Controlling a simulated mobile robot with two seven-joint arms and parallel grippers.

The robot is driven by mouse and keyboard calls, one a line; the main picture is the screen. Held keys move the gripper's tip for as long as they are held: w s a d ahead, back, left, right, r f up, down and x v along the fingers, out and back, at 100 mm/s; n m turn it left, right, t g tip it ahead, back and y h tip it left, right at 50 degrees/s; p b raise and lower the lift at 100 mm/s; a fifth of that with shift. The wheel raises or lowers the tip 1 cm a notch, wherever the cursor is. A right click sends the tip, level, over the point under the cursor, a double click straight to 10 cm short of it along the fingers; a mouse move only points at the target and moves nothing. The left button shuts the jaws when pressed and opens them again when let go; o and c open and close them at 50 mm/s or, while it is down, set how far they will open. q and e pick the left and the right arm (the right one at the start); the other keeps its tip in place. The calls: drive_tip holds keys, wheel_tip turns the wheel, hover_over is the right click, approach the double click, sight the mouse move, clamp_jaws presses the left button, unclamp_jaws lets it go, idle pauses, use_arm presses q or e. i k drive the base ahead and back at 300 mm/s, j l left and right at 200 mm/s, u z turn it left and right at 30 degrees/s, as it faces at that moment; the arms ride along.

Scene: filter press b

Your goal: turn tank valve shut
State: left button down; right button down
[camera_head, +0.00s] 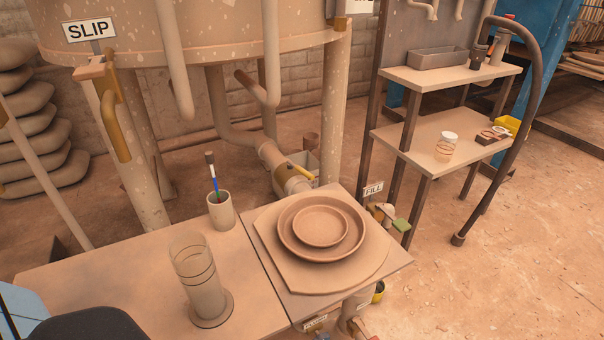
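The large speckled tan tank (220,35) stands at the back on thick legs, with a SLIP sign (90,29) at its left. Beneath it a pipe (270,153) runs down to a valve body (291,180) with a yellow lever (301,171), behind the table. The lever slants down to the right; I cannot tell how far open the valve is. A brass-coloured fitting with a curved yellow handle or spout (114,125) hangs below the SLIP sign. Neither of my grippers is in view.
The table (120,275) in front holds a clear cylinder (200,285), a cup with a brush (221,210) and stacked round dishes (320,226) on a board. A FILL sign (373,189) and green-handled valve (401,225) stand at its right. Shelves (440,140) are further right.

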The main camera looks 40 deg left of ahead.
sight(300, 170)
drive_tip(key=i+l+u, duration=0.15)
drive_tip(key=l, duration=0.2)
drive_tip(key=i+l+u, duration=0.15)
drive_tip(key=l, duration=0.25)
drive_tip(key=i+l+u, duration=0.1)
drive_tip(key=l, duration=0.3)
drive_tip(key=i, duration=0.05)
